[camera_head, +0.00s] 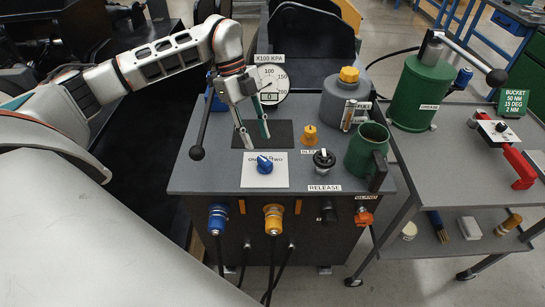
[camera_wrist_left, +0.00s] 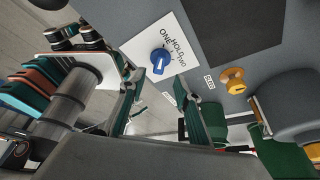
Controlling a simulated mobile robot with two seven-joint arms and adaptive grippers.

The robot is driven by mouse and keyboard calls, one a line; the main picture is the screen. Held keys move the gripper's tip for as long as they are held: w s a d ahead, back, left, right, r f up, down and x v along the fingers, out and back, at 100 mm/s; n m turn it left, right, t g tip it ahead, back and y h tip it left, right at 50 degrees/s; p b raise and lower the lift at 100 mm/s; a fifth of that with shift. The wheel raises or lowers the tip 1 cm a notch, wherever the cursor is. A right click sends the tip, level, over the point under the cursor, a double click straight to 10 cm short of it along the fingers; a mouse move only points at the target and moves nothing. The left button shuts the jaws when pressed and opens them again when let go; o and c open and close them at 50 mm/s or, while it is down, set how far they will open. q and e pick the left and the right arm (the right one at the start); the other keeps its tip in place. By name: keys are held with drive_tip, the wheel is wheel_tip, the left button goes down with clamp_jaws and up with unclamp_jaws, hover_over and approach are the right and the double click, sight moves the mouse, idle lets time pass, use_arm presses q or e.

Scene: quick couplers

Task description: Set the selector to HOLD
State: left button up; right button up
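The selector is a blue knob (camera_head: 264,164) on a white label card (camera_head: 281,181) on the grey bench top. In the left wrist view the knob (camera_wrist_left: 158,62) sits beside the printed words ONE, HOLD and TWO. A pale mark shows on the knob, but I cannot tell which word it points to. My left gripper (camera_head: 254,138) is open and empty, above the bench just behind the knob in the head view. Its two spread fingers (camera_wrist_left: 162,82) show in the left wrist view, with the knob beyond and between their tips, apart from them. My right gripper is not in view.
A black-balled lever (camera_head: 197,152) stands at the bench's left edge, and a gauge (camera_head: 271,83) at the back. A yellow bleed knob (camera_head: 309,134), black release knob (camera_head: 324,159) and green mug (camera_head: 367,150) stand to the right. A dark mat (camera_head: 283,131) lies behind the card.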

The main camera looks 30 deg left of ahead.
sight(264, 160)
use_arm(q)
drive_tip(key=x, duration=0.7)
drive_tip(key=shift+d+f, duration=0.2)
drive_tip(key=shift+f, duration=0.05)
drive_tip(key=shift+c, duration=0.5)
clamp_jaws()
